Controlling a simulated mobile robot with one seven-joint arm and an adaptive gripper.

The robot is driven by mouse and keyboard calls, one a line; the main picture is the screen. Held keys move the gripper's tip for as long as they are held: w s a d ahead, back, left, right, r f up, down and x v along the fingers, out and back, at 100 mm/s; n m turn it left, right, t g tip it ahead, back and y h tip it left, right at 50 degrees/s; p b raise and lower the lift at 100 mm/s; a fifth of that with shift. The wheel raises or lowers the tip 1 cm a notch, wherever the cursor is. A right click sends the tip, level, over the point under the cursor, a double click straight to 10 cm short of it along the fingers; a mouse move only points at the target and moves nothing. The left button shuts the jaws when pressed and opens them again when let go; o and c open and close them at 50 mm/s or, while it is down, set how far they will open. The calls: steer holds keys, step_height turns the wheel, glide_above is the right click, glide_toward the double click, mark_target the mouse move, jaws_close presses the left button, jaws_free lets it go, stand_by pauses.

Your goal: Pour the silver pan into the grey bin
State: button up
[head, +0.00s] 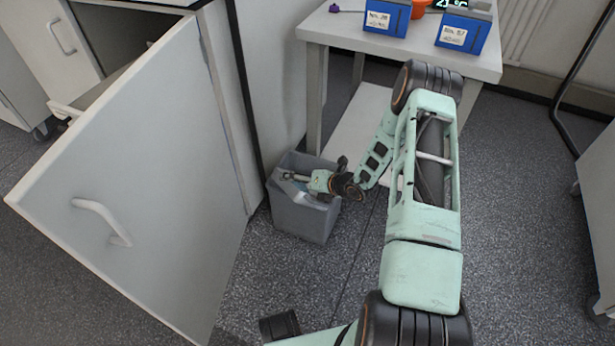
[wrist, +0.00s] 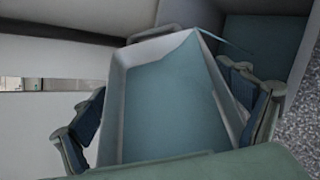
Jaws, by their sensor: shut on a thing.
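The grey bin (head: 306,221) stands on the floor between the open cabinet door and the table. My gripper (head: 296,179) reaches in over the bin's opening from the right, low at the rim. It is shut on the silver pan (head: 287,189), which shows only in small part at the bin's mouth. In the wrist view the pan (wrist: 160,95) sits between the two fingers of my gripper (wrist: 168,118) and looks tilted. Its visible inside is smooth, and I see no separate contents. The bin's inner wall (wrist: 262,45) shows behind the pan.
An open cabinet door (head: 150,190) stands close left of the bin. A white table (head: 345,34) behind carries blue battery boxes (head: 387,16) and an orange item (head: 419,8). A lower shelf (head: 350,135) lies beside my arm. The floor at front right is clear.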

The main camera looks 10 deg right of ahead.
steer(key=shift+w+d+r+m+g+y+p, duration=0.5)
steer(key=shift+d+r+y+p, duration=0.15)
steer(key=shift+p, duration=0.2)
stand_by(0.8)
steer(key=shift+w+d+r+m+g+y, duration=0.55)
steer(key=shift+w+d+m+y, duration=0.1)
steer(key=shift+d+m+y, duration=0.1)
stand_by(1.4)
steer(key=shift+s+a+r, duration=0.1)
steer(key=shift+s+a, duration=0.05)
steer(key=shift+a, duration=0.05)
steer(key=shift+s+a+f+n+t+h, duration=0.3)
steer(key=shift+a+n+t+h, duration=0.05)
steer(key=shift+a+n+h, duration=0.15)
steer(key=shift+s+a+f+n+t+h, duration=0.25)
steer(key=shift+s+a+f+t+h, duration=0.1)
steer(key=shift+a+f+h, duration=0.1)
steer(key=shift+a+f+b, duration=0.1)
steer(key=shift+f+b, duration=0.1)
steer(key=shift+b, duration=0.15)
steer(key=shift+r, duration=0.1)
steer(key=shift+n, duration=0.3)
